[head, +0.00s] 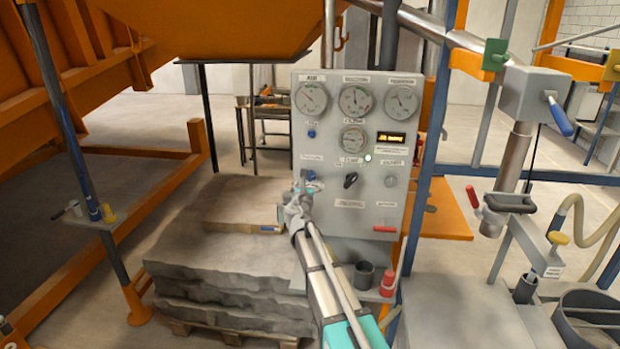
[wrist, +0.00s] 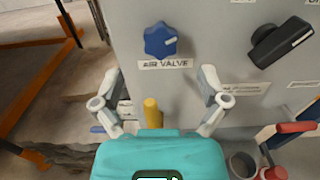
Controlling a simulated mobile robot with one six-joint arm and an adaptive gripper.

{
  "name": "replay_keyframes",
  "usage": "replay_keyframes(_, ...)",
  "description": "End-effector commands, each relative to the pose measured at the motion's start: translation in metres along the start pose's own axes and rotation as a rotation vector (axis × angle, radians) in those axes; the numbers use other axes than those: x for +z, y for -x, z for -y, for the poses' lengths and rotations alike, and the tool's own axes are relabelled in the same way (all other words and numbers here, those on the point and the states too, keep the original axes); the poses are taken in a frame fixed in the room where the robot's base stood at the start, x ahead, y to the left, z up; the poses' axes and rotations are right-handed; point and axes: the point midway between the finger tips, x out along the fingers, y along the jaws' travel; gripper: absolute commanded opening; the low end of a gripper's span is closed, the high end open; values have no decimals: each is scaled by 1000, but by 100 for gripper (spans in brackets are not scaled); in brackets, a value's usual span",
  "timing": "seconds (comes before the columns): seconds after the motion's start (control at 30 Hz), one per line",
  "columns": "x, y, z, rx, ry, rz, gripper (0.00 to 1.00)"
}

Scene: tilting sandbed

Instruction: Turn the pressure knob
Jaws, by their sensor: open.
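A grey control panel (head: 335,218) stands in the middle of the head view. In the wrist view a blue lobed knob (wrist: 161,40) with a white mark sits above a label reading AIR VALVE. The same knob shows in part in the head view (head: 311,175). A black knob (head: 350,180) is to its right, also in the wrist view (wrist: 280,42). I cannot read which knob is labelled pressure. My gripper (wrist: 160,84) is open and empty, its fingertips below and to either side of the blue knob, apart from it. In the head view my gripper (head: 302,192) partly overlaps the panel's lower left.
Several gauges, one of them a round gauge (head: 355,99), and a lit display (head: 391,139) are higher on the panel. A red handle (head: 385,229) is at its lower right. A stone stack (head: 215,270) stands left. A dark cup (head: 364,274) is below the panel.

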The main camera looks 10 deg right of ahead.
Motion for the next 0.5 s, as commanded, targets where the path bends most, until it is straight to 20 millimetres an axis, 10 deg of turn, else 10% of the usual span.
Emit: replay_keyframes(0.5,0,-60,0,-1,0,0,93)
